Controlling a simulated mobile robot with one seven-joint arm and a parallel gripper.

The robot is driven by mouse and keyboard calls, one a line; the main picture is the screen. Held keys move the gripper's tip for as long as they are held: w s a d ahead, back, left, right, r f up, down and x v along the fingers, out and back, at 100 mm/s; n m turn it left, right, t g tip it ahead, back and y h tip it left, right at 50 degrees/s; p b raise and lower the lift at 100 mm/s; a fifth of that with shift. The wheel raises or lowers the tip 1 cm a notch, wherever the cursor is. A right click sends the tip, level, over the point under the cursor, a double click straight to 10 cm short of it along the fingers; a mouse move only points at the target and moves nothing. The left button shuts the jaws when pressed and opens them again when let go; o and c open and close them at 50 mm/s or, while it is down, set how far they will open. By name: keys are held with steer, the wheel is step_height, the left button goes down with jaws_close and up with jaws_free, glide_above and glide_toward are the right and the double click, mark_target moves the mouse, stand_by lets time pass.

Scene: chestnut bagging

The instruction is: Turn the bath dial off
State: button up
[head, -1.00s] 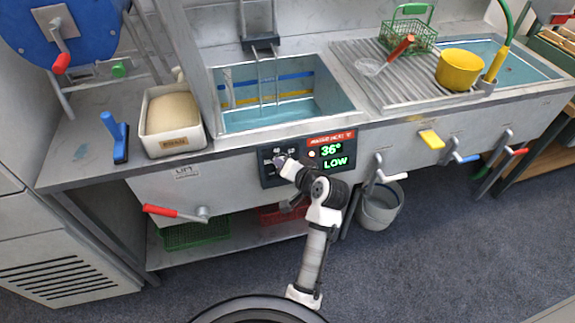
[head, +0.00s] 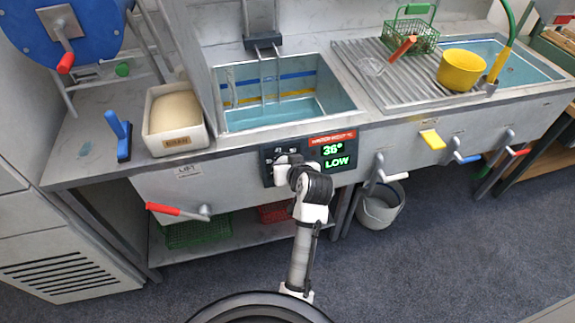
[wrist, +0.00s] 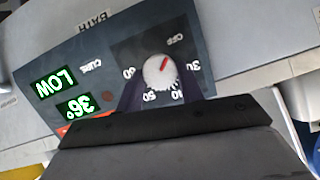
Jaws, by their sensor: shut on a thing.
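The bath dial (wrist: 158,71) is a round white knob with a red pointer line on a dark control panel (wrist: 85,60). In the wrist view its pointer is directed toward the OFF mark. My gripper (wrist: 160,86) has its dark fingers on both sides of the dial and is shut on it. In the head view my gripper (head: 284,170) is at the left part of the panel (head: 266,154) and my arm hides the dial. The green display (head: 335,155) reads 36° and LOW. A small round lamp (wrist: 107,97) looks dull red.
The steel basin (head: 285,125) with water lies above the panel. A red-handled lever (head: 178,210) sticks out at the left, and a white-handled lever (head: 391,177) at the right. A grey bucket (head: 379,207) stands on the floor below. Open floor lies in front.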

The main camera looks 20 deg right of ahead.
stand_by(0.4)
steer(key=o, duration=1)
steer(key=shift+s, duration=0.1)
steer(key=b+v, duration=0.1)
steer(key=v, duration=1.2)
steer(key=shift+s+r, duration=0.25)
steer(key=shift+r, duration=0.05)
steer(key=shift+a, duration=0.1)
